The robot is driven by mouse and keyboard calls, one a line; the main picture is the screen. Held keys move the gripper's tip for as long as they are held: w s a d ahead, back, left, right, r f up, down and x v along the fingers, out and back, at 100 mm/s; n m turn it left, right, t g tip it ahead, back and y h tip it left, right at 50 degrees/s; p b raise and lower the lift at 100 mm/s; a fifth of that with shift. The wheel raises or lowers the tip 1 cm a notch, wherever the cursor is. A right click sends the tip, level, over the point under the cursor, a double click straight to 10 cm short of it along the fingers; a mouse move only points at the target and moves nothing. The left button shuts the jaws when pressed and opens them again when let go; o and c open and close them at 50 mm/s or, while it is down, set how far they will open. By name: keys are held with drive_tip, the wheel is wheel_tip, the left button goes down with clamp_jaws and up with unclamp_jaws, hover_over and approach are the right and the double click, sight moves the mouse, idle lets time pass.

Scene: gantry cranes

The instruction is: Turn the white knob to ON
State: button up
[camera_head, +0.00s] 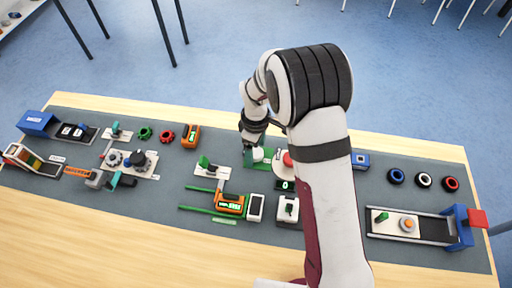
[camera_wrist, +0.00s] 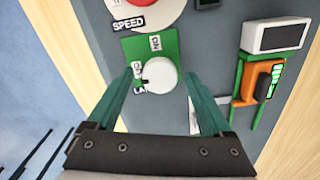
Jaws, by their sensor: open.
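The white knob (camera_wrist: 162,75) sits on a green plate (camera_wrist: 131,46) in the wrist view. In the head view the knob (camera_head: 258,154) shows small and pale below my wrist.
A red and white dial marked SPEED (camera_wrist: 150,10) is close beside the green plate. An orange device (camera_wrist: 262,82) and a white-framed screen (camera_wrist: 275,36) stand to the right. In the head view, a conveyor (camera_head: 436,230) is at the right of the mat.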

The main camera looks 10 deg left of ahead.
drive_tip(key=shift+f, duration=0.15)
clamp_jaws()
idle(0.4)
